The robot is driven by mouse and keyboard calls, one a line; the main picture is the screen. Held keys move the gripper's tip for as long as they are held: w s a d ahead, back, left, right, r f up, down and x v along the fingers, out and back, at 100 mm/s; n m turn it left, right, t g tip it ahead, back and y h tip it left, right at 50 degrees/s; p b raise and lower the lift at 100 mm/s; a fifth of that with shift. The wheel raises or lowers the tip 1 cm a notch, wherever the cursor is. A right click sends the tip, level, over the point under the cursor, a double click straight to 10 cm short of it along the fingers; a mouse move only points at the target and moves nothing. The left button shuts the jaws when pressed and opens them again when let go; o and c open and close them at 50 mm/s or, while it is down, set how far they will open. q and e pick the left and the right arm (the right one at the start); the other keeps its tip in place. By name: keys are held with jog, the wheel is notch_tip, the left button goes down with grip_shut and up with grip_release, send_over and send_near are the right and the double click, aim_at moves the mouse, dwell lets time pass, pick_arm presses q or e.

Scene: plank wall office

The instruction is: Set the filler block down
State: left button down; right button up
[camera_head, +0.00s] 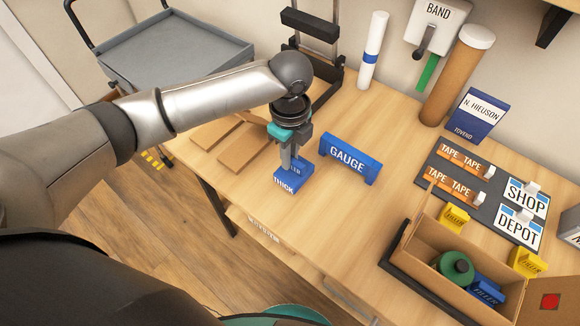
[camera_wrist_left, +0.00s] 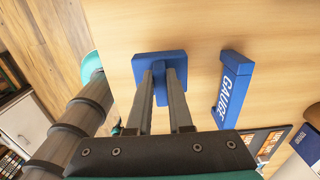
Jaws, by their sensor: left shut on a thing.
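A blue filler block (camera_head: 292,178) with "THICK" on its side is at the front part of the table, just left of the blue GAUGE piece (camera_head: 348,158). My left gripper (camera_head: 289,160) points down at the block and is shut on its raised middle part. In the left wrist view the block's flat blue base (camera_wrist_left: 147,66) shows beyond the fingers (camera_wrist_left: 165,78), and the GAUGE piece (camera_wrist_left: 232,88) stands apart to the right. I cannot tell whether the block touches the table. My right gripper is not in view.
Brown flat boards (camera_head: 245,148) lie left of the block. An open cardboard box (camera_head: 412,232) at the right holds a green roll (camera_head: 453,267) and another blue filler (camera_head: 487,291). A dark label board (camera_head: 485,190) lies behind it. Bare wood (camera_head: 345,218) is free in front of the GAUGE piece.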

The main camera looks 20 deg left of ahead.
pick_arm(q)
jog(key=shift+f+b, duration=0.5)
jog(key=shift+f, duration=1.6)
jog(key=shift+f, duration=0.1)
jog(key=c, duration=0.8)
grip_release()
jog(key=shift+c, duration=0.2)
notch_tip(320, 180, up, 12)
jog(key=p, duration=0.3)
